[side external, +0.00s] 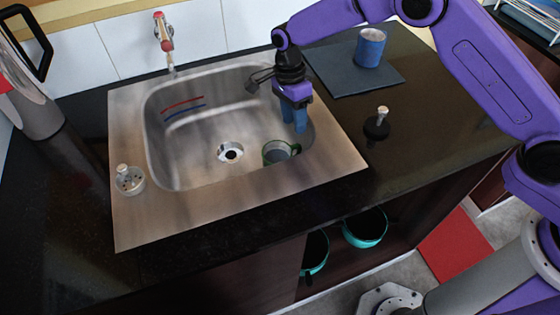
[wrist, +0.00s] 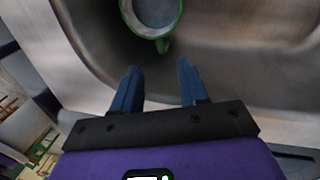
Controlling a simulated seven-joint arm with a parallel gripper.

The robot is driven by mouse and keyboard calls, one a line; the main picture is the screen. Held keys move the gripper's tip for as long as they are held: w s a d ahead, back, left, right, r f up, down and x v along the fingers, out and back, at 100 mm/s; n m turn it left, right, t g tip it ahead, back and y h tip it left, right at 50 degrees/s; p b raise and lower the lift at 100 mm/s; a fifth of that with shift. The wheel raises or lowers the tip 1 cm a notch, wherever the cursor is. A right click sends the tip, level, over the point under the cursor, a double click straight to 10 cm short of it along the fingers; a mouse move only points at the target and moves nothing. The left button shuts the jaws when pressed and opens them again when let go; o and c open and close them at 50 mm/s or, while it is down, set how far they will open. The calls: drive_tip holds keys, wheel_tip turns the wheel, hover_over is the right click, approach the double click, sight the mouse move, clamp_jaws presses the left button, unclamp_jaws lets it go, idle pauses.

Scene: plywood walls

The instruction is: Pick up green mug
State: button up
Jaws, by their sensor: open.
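The green mug (side external: 276,153) stands in the sink basin, near its front right corner, with a grey inside and its handle toward the right. In the wrist view the mug (wrist: 154,14) is at the top edge, partly cut off, with its green handle (wrist: 163,45) pointing toward my fingers. My gripper (side external: 294,122) has blue fingers and points down into the right side of the sink, above and behind the mug. In the wrist view my gripper (wrist: 158,82) is open with nothing between the fingers. The mug lies beyond the fingertips, apart from them.
The steel sink (side external: 130,215) has raised walls around the mug and a drain (side external: 230,152) to its left. A faucet (side external: 164,45) stands behind. A blue mug (side external: 370,47) is on a dark mat (side external: 340,85) at right. A dark stopper (side external: 377,127) sits on the counter.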

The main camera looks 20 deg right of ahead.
drive_tip(key=shift+s+d+f, duration=0.1)
drive_tip(key=shift+s+f, duration=0.1)
drive_tip(key=shift+f, duration=0.9)
drive_tip(key=shift+s+d+f, duration=0.1)
drive_tip(key=shift+s+f, duration=0.05)
drive_tip(key=shift+f, duration=0.95)
drive_tip(key=shift+s+d+f, duration=0.1)
drive_tip(key=shift+s+f, duration=0.1)
drive_tip(key=shift+f, duration=0.9)
clamp_jaws()
